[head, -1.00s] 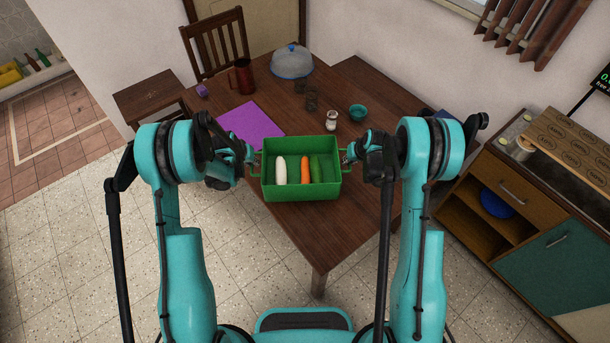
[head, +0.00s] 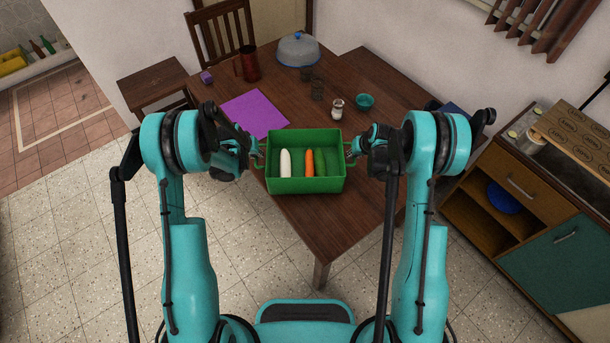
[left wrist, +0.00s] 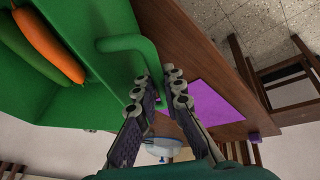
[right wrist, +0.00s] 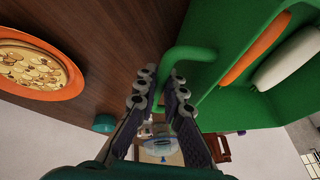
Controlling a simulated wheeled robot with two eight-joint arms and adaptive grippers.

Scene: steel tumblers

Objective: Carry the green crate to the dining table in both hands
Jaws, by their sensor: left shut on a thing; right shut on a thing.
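The green crate (head: 305,186) is level over the near part of the dining table (head: 300,235). I cannot tell whether its base touches the wood. In it lie a white vegetable (head: 285,163), a carrot (head: 309,162) and a green cucumber-like vegetable (head: 327,162). My left gripper (head: 257,155) is shut on the crate's left handle, which also shows in the left wrist view (left wrist: 140,44). My right gripper (head: 352,152) is shut on the right handle, seen too in the right wrist view (right wrist: 180,60).
An orange-rimmed dish (right wrist: 70,85) is beside the right handle. A cabinet (head: 540,215) stands at right.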

